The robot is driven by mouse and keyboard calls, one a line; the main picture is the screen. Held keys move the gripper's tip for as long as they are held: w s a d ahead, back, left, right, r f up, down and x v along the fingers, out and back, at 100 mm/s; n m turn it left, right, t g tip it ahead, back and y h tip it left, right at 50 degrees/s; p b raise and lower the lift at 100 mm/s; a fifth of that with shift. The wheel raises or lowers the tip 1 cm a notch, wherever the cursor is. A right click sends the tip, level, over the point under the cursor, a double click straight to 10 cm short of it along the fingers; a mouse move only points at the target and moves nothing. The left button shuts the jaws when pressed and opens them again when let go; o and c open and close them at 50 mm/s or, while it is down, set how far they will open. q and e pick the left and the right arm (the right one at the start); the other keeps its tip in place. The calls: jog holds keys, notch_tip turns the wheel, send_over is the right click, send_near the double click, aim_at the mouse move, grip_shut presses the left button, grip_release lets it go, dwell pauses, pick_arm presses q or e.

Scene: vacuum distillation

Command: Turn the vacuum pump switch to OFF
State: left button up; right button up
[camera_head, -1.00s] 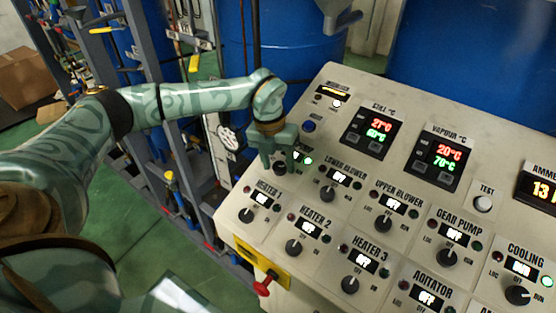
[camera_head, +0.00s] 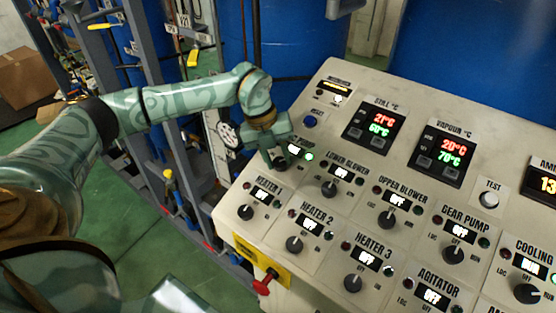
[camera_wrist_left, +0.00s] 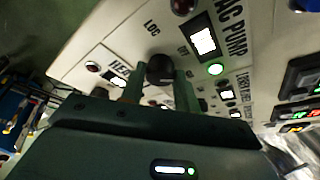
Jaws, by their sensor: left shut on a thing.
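The vacuum pump switch is a black round knob (camera_wrist_left: 160,70) on the sloped control panel (camera_head: 400,175), beside the part-visible label "AC PUMP" in the left wrist view. My left gripper (camera_head: 277,161) is shut on this knob. Its two green fingers (camera_wrist_left: 160,80) sit on either side of the knob in the left wrist view. In the head view the gripper mostly hides the knob. The pump's green lamp (camera_wrist_left: 215,69) is lit, and it also shows in the head view (camera_head: 309,157). The pump's small display (camera_wrist_left: 203,42) is bright, but its word is unreadable. My right gripper is not in view.
The Heater 1 knob (camera_head: 245,212) and Lower Blower knob (camera_head: 329,188) are close to the gripper. A red handle (camera_head: 264,283) is at the panel's front edge. Grey framework (camera_head: 150,80) stands left of the panel, and blue drums (camera_head: 480,60) are behind.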

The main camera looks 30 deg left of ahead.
pick_arm(q)
jog(key=n+b, duration=0.1)
jog(key=n+t+b, duration=0.1)
jog(key=n, duration=0.1)
jog(key=shift+a+f+n+h, duration=0.15)
jog(key=shift+n+h, duration=0.15)
jog(key=shift+h, duration=0.1)
jog(key=shift+s+n+t+b, duration=0.1)
jog(key=shift+n+t+b, duration=0.5)
jog(key=shift+n+b, duration=0.9)
jog(key=shift+n, duration=0.3)
jog(key=shift+r, duration=0.2)
jog(key=o, duration=1)
jog(key=shift+c, duration=0.2)
jog(key=v, duration=1.6)
jog(key=shift+a+b, duration=0.35)
jog(key=shift+a, duration=0.1)
jog(key=shift+s+f, duration=0.1)
